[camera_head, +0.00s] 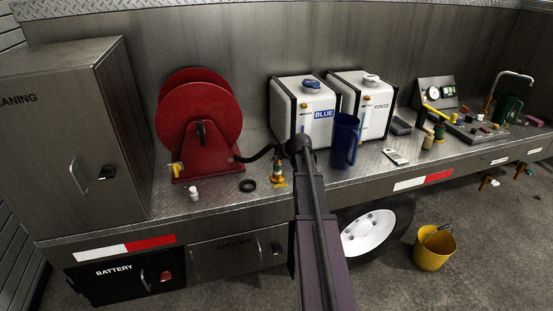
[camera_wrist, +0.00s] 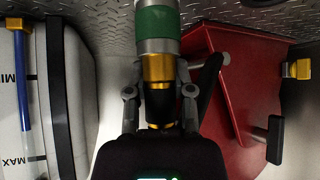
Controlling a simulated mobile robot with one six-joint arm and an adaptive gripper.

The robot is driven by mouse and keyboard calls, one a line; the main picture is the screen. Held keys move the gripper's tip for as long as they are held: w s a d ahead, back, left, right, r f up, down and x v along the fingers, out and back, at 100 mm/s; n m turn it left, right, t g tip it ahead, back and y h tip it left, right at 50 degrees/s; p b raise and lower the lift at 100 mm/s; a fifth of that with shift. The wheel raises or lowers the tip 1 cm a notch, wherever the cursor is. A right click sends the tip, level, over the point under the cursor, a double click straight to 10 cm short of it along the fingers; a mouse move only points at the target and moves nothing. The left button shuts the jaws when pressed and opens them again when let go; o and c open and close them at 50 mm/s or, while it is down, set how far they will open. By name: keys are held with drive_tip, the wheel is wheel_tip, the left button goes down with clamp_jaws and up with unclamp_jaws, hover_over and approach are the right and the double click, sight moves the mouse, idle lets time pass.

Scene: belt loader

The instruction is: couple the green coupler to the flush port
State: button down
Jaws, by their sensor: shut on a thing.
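The green coupler (camera_wrist: 157,22) fills the top middle of the wrist view, with silver bands, a gold collar and a black hose end. My gripper (camera_wrist: 160,75) is shut on its gold collar. In the head view the coupler (camera_head: 278,168) stands roughly upright over the deck, left of my arm; a yellow piece shows at its foot. I cannot tell whether the coupler touches that piece. My gripper's fingers are mostly hidden behind my arm in the head view. I cannot make out which fitting is the flush port.
A red hose reel (camera_head: 199,120) stands left; its black hose runs toward my gripper. White BLUE (camera_head: 291,115) and RINSE (camera_head: 376,98) tanks and a blue jug (camera_head: 344,140) stand right. A black ring (camera_head: 248,185) and small white bottle (camera_head: 194,193) lie near the deck's front.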

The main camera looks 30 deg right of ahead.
drive_tip(key=shift+c, duration=2)
unclamp_jaws()
drive_tip(key=shift+r, duration=0.1)
wheel_tip(320, 180, up, 9)
drive_tip(key=p, duration=0.9)
drive_tip(key=shift+r, duration=0.15)
drive_tip(key=shift+s+a+f+b, duration=0.3)
drive_tip(key=shift+s+f+b, duration=0.2)
drive_tip(key=shift+s+f, duration=0.25)
drive_tip(key=s+a+f+b, duration=0.4)
drive_tip(key=s+f+b, duration=0.3)
drive_tip(key=s, duration=0.3)
drive_tip(key=shift+s+a+f+b, duration=0.25)
drive_tip(key=shift+s+f+b, duration=0.15)
